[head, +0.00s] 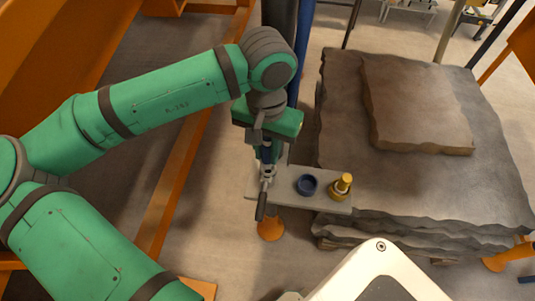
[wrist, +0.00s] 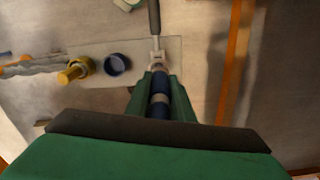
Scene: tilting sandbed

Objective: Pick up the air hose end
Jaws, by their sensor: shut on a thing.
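My gripper (wrist: 160,100) is shut on a dark blue cylindrical tool (wrist: 160,86) with a pale band, a metal fork-like end and a thin black rod. In the head view my gripper (head: 267,150) points down, with the tool (head: 267,172) hanging over the left part of a grey shelf plate (head: 333,204). A yellow fitting (head: 341,184) stands upright on the plate, and it also shows in the wrist view (wrist: 76,70). No hose can be clearly made out on either piece, so I cannot tell which is the air hose end.
An empty dark blue ring holder (head: 307,184) sits on the plate between the held tool and the yellow fitting. A large grey slab bed (head: 345,130) with a thick brown slab (head: 415,105) on top lies right. An orange beam (head: 178,165) runs along the floor at left.

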